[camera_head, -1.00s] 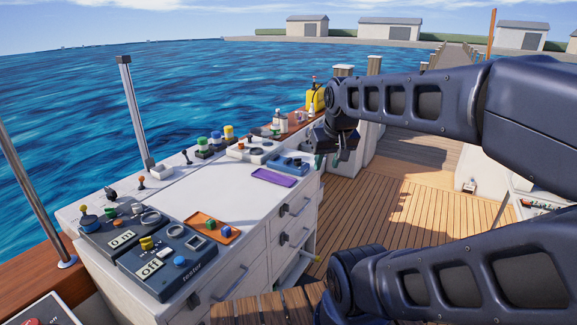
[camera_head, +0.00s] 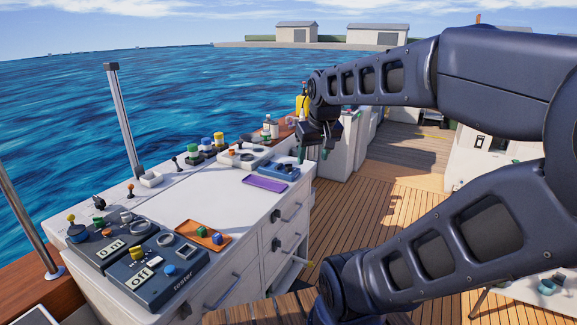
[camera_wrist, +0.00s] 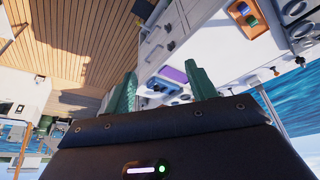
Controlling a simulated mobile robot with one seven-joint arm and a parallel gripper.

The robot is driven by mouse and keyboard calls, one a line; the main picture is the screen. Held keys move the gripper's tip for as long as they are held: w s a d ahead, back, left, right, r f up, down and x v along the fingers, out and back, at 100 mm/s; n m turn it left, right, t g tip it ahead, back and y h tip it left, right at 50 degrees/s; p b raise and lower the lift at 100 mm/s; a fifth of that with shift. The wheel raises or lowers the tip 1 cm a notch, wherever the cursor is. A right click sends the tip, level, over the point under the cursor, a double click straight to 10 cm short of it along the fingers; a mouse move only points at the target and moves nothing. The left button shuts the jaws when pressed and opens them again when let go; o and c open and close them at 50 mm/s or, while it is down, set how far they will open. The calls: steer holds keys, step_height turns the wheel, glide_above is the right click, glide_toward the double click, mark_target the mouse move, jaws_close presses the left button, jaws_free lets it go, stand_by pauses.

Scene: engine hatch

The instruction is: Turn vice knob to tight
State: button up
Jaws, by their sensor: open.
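I cannot make out a vice or its knob with certainty in either view. My gripper (camera_head: 313,152) hangs over the far right end of the white workbench (camera_head: 215,190), near the blue device (camera_head: 279,170). In the wrist view, my gripper's green fingers (camera_wrist: 160,85) stand apart with nothing between them. The cabinet front and bench top lie beyond them. My gripper's dark body hides the lower part of the wrist view.
The bench holds a dark tester box (camera_head: 158,275), an orange tray (camera_head: 195,241) with small blocks, and a purple tray (camera_head: 265,184). Drawer handles stick out on its right side. Open wooden deck (camera_head: 375,210) lies to the right. A white surface (camera_head: 515,290) with small items stands at lower right.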

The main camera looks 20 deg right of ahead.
steer(key=w+d+r+n+g, duration=0.1)
steer(key=w+r+n, duration=0.15)
steer(key=w, duration=1.15)
steer(key=n+g, duration=0.3)
steer(key=n, duration=0.3)
glide_above(289, 167)
steer(key=w, duration=0.1)
step_height(289, 167, down, 21)
steer(key=f, duration=1)
steer(key=shift+w+d+f, duration=0.1)
steer(key=shift+w+f, duration=0.1)
steer(key=shift+f, duration=0.1)
steer(key=c, duration=1)
